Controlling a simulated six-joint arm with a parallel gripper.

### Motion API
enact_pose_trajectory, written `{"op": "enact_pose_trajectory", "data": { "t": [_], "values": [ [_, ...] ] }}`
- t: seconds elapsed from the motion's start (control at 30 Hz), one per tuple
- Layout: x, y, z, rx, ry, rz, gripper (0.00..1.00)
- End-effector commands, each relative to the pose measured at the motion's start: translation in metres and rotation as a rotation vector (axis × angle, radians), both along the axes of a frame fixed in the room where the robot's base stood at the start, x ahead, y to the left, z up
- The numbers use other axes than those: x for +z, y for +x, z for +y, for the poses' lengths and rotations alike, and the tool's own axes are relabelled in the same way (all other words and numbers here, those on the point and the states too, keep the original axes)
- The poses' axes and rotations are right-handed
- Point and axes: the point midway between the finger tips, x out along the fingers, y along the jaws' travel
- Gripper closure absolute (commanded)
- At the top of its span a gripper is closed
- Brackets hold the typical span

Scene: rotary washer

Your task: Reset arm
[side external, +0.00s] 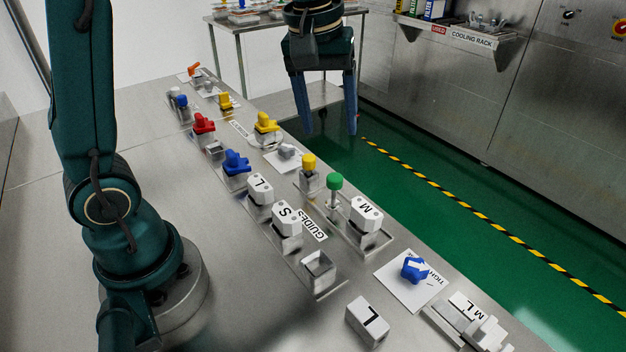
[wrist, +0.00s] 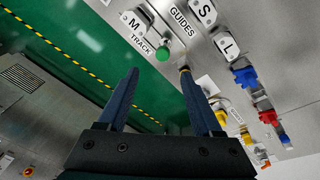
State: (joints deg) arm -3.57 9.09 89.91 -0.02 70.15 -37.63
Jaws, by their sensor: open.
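My gripper (side external: 329,120) hangs in the air at the top middle of the side view, its two blue fingers pointing down, spread and empty. It is above and beyond the far edge of the steel bench (side external: 60,180), touching nothing. In the wrist view the open fingers (wrist: 156,78) have the green floor and the bench edge between and behind them. Several parts stand on the bench: white blocks marked L (side external: 260,190), S (side external: 286,225) and M (side external: 365,215), a green knob (side external: 334,182), a yellow knob (side external: 308,162), a blue part (side external: 236,162) and a red part (side external: 203,123).
A blue part (side external: 414,268) lies on a white card at the bench's front right. The bench's left part is clear.

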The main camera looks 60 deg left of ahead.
Motion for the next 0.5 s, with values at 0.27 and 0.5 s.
{"op": "enact_pose_trajectory", "data": {
  "t": [0.27, 0.5],
  "values": [
    [0.028, -0.063, -0.012, -0.199, 0.055, -0.167, 0.33],
    [0.013, -0.115, -0.017, -0.422, 0.136, -0.276, 0.33]
  ]
}}
